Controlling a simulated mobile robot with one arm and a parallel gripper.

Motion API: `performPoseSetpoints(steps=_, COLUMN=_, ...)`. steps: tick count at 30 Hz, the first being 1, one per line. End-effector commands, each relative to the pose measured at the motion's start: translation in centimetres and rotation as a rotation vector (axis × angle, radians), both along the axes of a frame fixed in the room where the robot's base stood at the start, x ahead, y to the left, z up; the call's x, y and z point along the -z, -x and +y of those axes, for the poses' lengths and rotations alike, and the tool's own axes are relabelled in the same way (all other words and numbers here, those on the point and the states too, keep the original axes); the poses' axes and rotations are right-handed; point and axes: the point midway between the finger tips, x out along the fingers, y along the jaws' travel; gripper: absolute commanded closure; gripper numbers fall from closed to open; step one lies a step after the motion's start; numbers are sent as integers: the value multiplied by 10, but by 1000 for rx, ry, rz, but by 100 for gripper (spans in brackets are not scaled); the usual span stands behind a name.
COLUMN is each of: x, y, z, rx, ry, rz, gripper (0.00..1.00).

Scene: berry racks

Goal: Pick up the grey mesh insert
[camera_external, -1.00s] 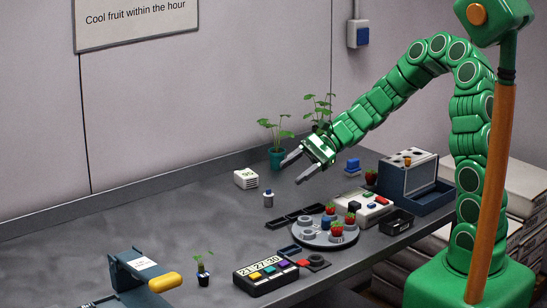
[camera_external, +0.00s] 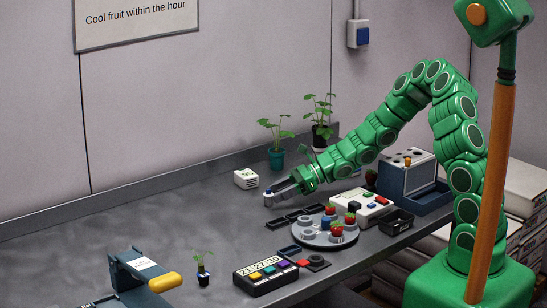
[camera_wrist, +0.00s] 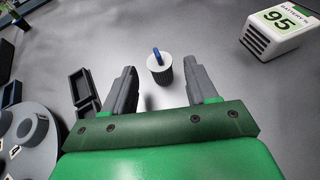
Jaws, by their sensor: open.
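My gripper (camera_wrist: 160,66) is open, with one finger on each side of the insert in that picture and no visible contact. In the external view my gripper (camera_external: 270,197) is low over the bench where the insert stands, and its fingers mostly hide the insert. I cannot tell whether the fingertips are level with it or still above it.
A white battery box (camera_external: 245,179) stands to the left, also in the wrist view (camera_wrist: 277,30). Dark shallow trays (camera_external: 281,225) and a round grey plate (camera_external: 312,241) with berries are in front. Potted plants (camera_external: 276,158) stand behind.

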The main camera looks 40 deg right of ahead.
Motion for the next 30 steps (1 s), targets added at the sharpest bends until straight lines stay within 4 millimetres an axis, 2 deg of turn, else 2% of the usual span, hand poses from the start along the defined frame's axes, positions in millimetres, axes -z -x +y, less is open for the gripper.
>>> performPoseSetpoints(steps=11, x=11, y=-12, z=26, rx=-2, ry=1, rz=-2, gripper=43)
performPoseSetpoints(steps=23, x=13, y=-15, z=29, rx=0, ry=1, rz=-3, gripper=43)
performPoseSetpoints(steps=24, x=13, y=-15, z=29, rx=0, ry=1, rz=-3, gripper=44)
performPoseSetpoints(steps=30, x=13, y=-15, z=29, rx=0, ry=1, rz=-3, gripper=75)
